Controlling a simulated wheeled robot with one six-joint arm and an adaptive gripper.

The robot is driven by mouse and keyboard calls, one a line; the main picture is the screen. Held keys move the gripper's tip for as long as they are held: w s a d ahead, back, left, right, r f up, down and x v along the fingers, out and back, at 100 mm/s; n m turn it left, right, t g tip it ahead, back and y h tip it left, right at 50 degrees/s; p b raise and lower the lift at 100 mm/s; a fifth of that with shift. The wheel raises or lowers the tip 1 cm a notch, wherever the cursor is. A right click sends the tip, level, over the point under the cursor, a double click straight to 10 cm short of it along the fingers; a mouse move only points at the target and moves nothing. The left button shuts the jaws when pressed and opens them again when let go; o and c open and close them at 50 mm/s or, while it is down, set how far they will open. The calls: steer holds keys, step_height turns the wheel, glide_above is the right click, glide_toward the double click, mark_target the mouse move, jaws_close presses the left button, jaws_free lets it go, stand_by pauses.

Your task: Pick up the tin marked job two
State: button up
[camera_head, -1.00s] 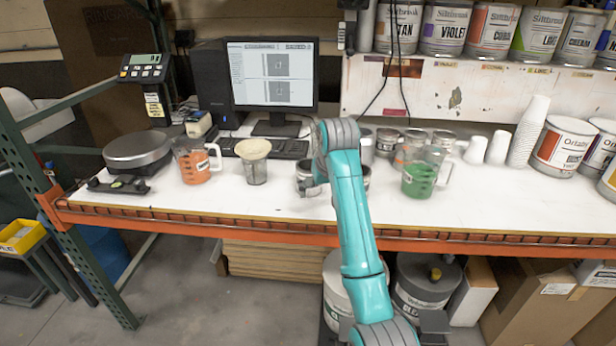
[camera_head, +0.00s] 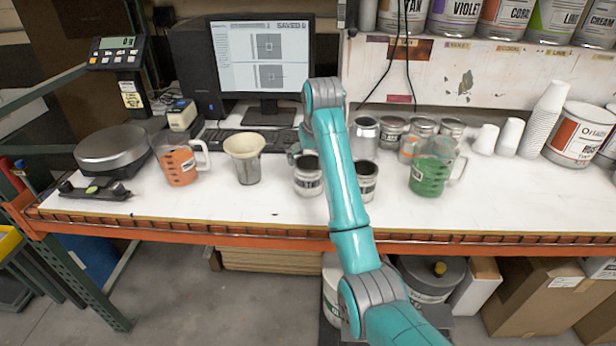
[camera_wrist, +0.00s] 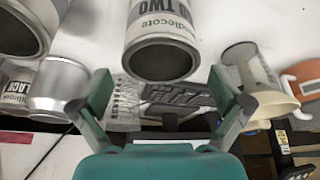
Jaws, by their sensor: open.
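The tin marked TWO (camera_wrist: 162,28) is a white, grey-banded tin with a dark open mouth, near the top middle of the wrist view. In the head view it appears to be the tin (camera_head: 308,180) just left of my arm, upright on the bench. My gripper (camera_wrist: 160,80) is open, its two fingers spread to either side of the tin's mouth, with nothing held. In the head view the gripper (camera_head: 294,153) is mostly hidden behind my arm. A similar tin (camera_head: 367,186) stands right of my arm and shows at the wrist view's upper left (camera_wrist: 32,25).
A cup with a cream funnel (camera_head: 246,160) and an orange jug (camera_head: 180,166) stand left of the tin. A green jug (camera_head: 430,176) stands to the right. A keyboard (camera_head: 262,141) and silver cans (camera_head: 364,138) lie behind. The bench front (camera_head: 270,212) is clear.

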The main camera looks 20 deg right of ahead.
steer(key=shift+x, duration=3.3)
steer(key=shift+s+a, duration=0.1)
steer(key=shift+s, duration=0.1)
steer(key=c, duration=0.9)
